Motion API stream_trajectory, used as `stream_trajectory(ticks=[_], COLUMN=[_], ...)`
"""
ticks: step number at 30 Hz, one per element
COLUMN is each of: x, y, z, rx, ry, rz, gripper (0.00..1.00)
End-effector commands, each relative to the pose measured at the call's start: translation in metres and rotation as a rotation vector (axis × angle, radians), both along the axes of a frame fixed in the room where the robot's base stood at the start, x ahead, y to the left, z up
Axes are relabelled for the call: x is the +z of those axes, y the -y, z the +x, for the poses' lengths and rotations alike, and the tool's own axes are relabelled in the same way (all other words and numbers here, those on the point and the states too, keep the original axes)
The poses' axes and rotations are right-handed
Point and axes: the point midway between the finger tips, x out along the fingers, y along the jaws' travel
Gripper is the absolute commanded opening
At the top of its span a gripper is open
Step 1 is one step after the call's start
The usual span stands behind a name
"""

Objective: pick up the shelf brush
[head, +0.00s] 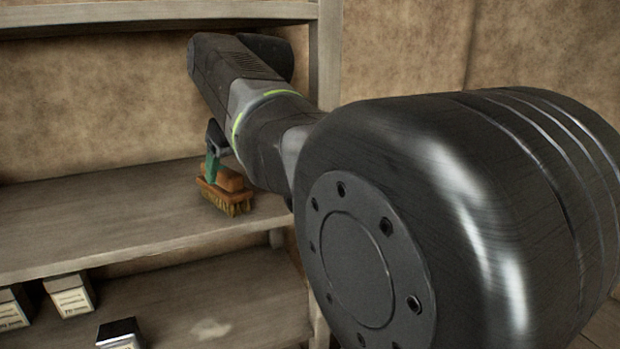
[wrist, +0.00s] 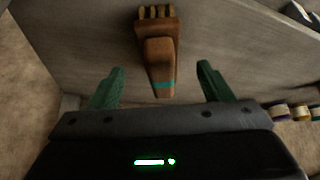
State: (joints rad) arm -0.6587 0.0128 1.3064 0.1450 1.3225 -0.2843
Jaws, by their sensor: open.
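The shelf brush (wrist: 160,60) has a brown wooden body with a teal band on its handle and tan bristles. In the head view the brush (head: 228,192) sits near the right end of the middle shelf, partly hidden by my gripper. My gripper (wrist: 160,85) is open in the wrist view, with its green fingers on either side of the end of the brush handle. I see a gap on each side and no grip on it. In the head view only part of my gripper (head: 212,160) shows, at the brush.
The wooden shelf board (head: 110,215) is bare left of the brush. A shelf post (head: 327,50) stands right of it, behind my arm. Small labelled boxes (head: 70,292) and a dark-topped box (head: 120,334) stand on the lower shelf. Another board (head: 150,14) runs above.

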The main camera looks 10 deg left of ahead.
Motion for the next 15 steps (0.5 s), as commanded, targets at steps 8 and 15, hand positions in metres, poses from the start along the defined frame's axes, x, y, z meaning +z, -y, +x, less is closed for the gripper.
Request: stream_trajectory(ticks=[8, 15], x=[0.000, -0.015], y=[-0.023, -0.038], z=[0.016, 0.027], rx=[0.000, 0.000], ry=[0.001, -0.002], rz=[-0.001, -0.003], gripper=[0.73, 0.73])
